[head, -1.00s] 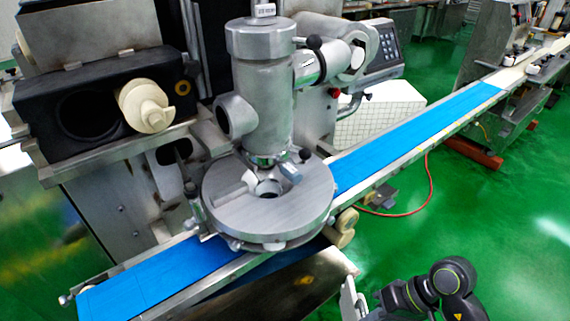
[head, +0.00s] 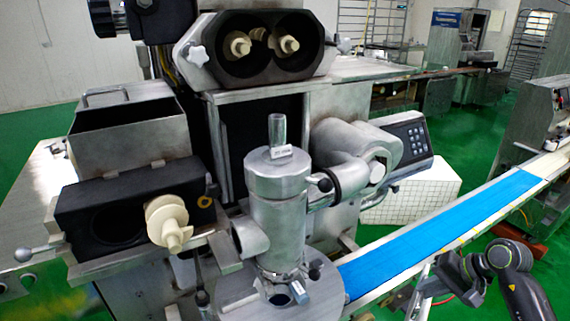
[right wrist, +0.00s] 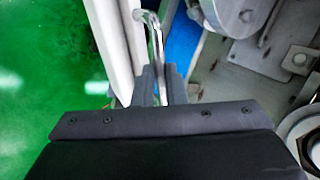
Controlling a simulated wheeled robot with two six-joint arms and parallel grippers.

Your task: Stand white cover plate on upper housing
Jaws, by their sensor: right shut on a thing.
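The upper housing (head: 222,72) is a dark block at the top of the machine in the head view. It has two round openings with cream screw ends inside. In the right wrist view my right gripper (right wrist: 160,84) is shut on a bent metal handle. The white cover plate (right wrist: 113,38) shows there nearly edge-on, beside the handle; where they join is unclear. My left gripper is not in view.
A lower black housing (head: 100,222) with a cream screw is at the left. A metal cylinder (head: 278,215) stands in front of the machine. A blue conveyor belt (head: 440,235) runs to the right, with a control panel (head: 407,140) above it.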

